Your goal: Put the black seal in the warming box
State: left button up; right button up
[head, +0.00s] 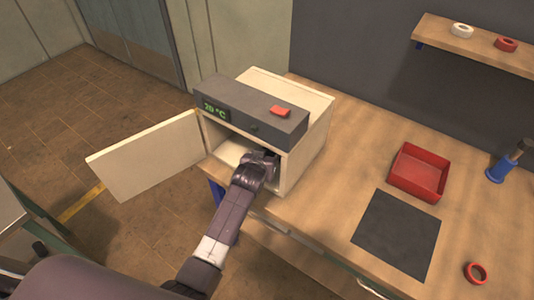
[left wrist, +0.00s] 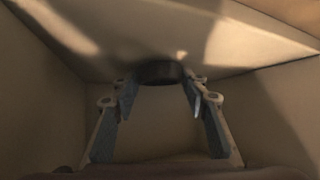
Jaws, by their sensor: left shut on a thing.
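The warming box (head: 317,134) stands on the workbench with its door (head: 147,157) swung wide open to the left. Its display reads 20 °C. My left gripper (head: 268,157) reaches in through the front opening. In the left wrist view, my left gripper (left wrist: 160,85) is shut on the black seal (left wrist: 160,72), a dark ring held between the fingertips inside the box. I cannot tell whether the seal touches the box floor. In the head view the seal is hidden by the gripper. My right gripper is not in view.
The wooden workbench (head: 345,165) carries a red tray (head: 419,173), a dark mat (head: 396,233), a red ring (head: 475,272) and a blue-based tool (head: 501,169). A wall shelf (head: 480,43) holds a white ring (head: 461,31) and a red ring (head: 506,45).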

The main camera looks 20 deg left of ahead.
pick_arm(q)
jog(key=shift+f, duration=0.1)
jog(key=shift+f, duration=0.15)
jog(key=o, duration=0.8)
jog(key=shift+r, duration=0.3)
jog(key=v, duration=1.2)
jog(key=shift+s, duration=0.1)
